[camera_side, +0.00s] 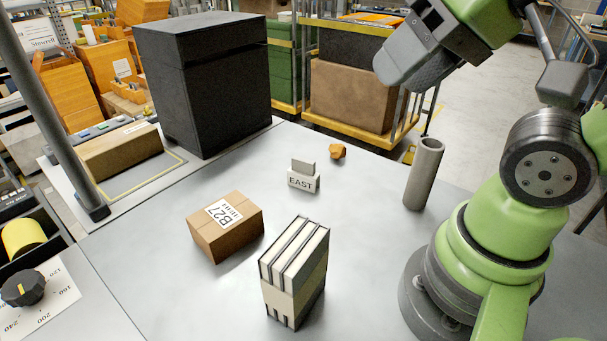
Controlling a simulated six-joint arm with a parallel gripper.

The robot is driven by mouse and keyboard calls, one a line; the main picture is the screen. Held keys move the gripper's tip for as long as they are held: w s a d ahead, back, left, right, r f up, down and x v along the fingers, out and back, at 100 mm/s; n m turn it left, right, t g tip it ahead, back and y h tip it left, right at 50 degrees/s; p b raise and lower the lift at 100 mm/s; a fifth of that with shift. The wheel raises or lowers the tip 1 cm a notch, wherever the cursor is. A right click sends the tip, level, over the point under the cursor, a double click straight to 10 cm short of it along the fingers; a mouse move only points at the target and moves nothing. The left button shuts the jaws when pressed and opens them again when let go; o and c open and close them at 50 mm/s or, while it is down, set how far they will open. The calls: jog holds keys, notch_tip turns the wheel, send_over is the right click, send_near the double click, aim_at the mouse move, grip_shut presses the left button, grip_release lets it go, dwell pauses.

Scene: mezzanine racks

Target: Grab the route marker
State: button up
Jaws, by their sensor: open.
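The route marker, a small light-grey block labelled EAST with an upright tab behind the label (304,181), stands on the grey table near the middle of the side view. My gripper (408,72) is high at the upper right, above and to the right of the marker and well apart from it. Its grey fingers are open, and I see nothing held between them. The marker's far side is hidden.
An orange lump (337,151) lies just behind the marker. A grey tube (424,174) stands to the right. A B27 carton (225,228) and a banded bundle of books (295,274) are in front. A tall black box (204,84) stands behind left.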

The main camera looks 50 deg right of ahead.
jog(key=shift+o, duration=1.1)
